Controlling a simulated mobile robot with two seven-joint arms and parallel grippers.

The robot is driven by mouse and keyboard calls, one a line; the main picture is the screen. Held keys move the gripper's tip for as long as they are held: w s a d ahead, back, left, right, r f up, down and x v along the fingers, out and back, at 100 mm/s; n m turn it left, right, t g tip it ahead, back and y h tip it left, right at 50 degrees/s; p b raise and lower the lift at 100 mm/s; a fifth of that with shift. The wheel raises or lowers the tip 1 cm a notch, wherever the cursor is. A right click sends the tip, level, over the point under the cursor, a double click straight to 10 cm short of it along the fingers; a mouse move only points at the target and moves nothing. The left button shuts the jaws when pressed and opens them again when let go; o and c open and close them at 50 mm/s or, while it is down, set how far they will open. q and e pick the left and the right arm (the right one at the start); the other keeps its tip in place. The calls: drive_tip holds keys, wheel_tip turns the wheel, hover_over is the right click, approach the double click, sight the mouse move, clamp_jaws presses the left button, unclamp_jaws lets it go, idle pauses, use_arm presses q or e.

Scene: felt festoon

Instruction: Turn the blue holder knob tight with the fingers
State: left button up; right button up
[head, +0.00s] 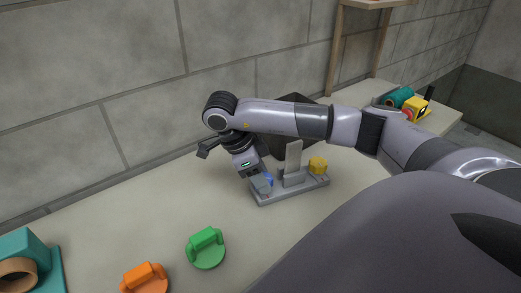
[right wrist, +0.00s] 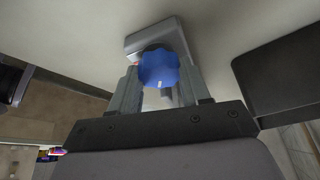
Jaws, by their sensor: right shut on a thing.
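The blue holder knob (right wrist: 159,68) has a scalloped edge and a small white mark, and shows between the fingers in the right wrist view. In the head view only a bit of the blue knob (head: 269,180) shows beside the gripper. My right gripper (head: 262,188) points down at the left end of the grey holder (head: 292,190) and is shut on the blue knob, with one finger (right wrist: 128,92) on each side of it. The holder has an upright grey plate (head: 293,157) and a yellow knob (head: 318,165) at its right end. My left gripper is not in view.
A green knob-like piece (head: 206,248) and an orange one (head: 145,279) lie on the table (head: 130,225) at the front. A teal block with a tan ring (head: 30,262) is at the far left. Teal and yellow things (head: 412,106) stand at the back right. A stone wall (head: 90,80) runs behind.

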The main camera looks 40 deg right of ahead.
drive_tip(key=m+y, duration=0.1)
drive_tip(key=m, duration=0.2)
drive_tip(key=m+g+y+p, duration=0.1)
drive_tip(key=m, duration=0.2)
drive_tip(key=shift+w+d+m, duration=0.15)
drive_tip(key=shift+m, duration=0.15)
drive_tip(key=m+y, duration=0.1)
drive_tip(key=m, duration=0.1)
drive_tip(key=m+y+p, duration=0.1)
drive_tip(key=m, duration=0.2)
drive_tip(key=shift+d+m+g, duration=0.15)
drive_tip(key=shift+m+g, duration=0.15)
drive_tip(key=shift+g, duration=0.1)
drive_tip(key=o, duration=0.8)
drive_tip(key=v, duration=0.5)
drive_tip(key=shift+w+d+r, duration=0.1)
drive_tip(key=shift+r, duration=0.2)
drive_tip(key=shift+v, duration=0.75)
